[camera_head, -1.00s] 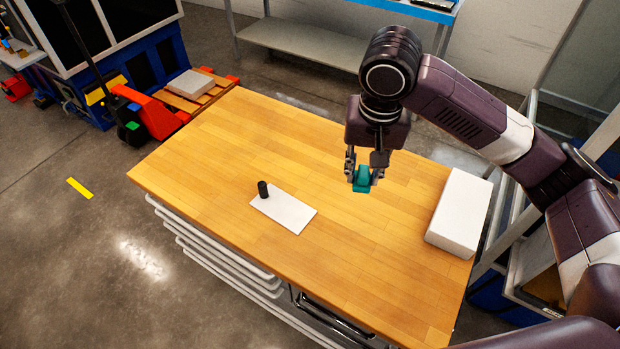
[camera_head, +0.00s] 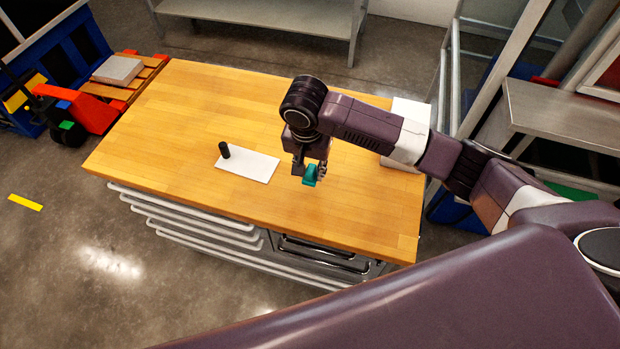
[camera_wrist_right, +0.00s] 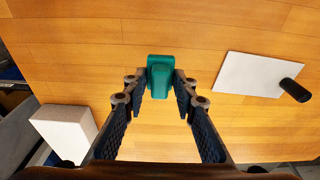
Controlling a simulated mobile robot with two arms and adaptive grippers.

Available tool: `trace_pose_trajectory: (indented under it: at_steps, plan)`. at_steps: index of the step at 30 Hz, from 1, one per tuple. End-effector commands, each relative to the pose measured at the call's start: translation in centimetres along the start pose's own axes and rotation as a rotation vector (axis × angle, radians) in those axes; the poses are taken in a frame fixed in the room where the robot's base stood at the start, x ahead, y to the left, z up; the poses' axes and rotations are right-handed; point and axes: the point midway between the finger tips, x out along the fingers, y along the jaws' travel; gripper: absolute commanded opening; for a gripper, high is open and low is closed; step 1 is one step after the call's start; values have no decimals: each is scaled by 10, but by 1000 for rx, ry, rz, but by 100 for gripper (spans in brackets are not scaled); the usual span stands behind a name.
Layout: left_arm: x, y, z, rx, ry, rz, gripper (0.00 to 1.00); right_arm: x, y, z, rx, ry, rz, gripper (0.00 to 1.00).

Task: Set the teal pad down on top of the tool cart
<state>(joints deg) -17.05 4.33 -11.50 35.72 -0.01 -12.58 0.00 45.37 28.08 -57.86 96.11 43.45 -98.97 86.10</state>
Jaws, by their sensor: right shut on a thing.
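The teal pad (camera_head: 309,176) is between the fingertips of my right gripper (camera_head: 310,171), which is shut on it. In the right wrist view the teal pad (camera_wrist_right: 160,78) shows between the two dark fingers (camera_wrist_right: 160,88). The tool cart (camera_head: 200,108) has a wide wooden top with drawers below. The pad is over the right half of that top, near the front edge. I cannot tell whether its underside touches the wood. My left gripper is not in view.
A white plate (camera_head: 252,166) with a black cylinder (camera_head: 224,150) lies left of the gripper. A white box (camera_head: 412,108) stands at the cart's right end, partly behind my arm. The wood around the pad and the cart's left part are clear.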

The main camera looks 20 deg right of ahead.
Motion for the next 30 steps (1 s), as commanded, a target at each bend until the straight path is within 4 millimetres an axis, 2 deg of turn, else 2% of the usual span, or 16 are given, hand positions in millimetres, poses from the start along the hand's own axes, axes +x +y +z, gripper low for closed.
trace_pose_trajectory:
  at_steps: [5,13,26,27,30]
  plan:
    - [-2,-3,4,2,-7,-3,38,16,0,2,1,0,0,6]
    - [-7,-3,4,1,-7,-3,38,52,0,7,0,0,2,6]
    - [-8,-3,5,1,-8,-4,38,59,0,9,1,-1,0,6]
    - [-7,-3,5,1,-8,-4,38,59,0,9,1,0,0,29]
    - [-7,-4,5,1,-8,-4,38,59,0,9,1,0,0,40]
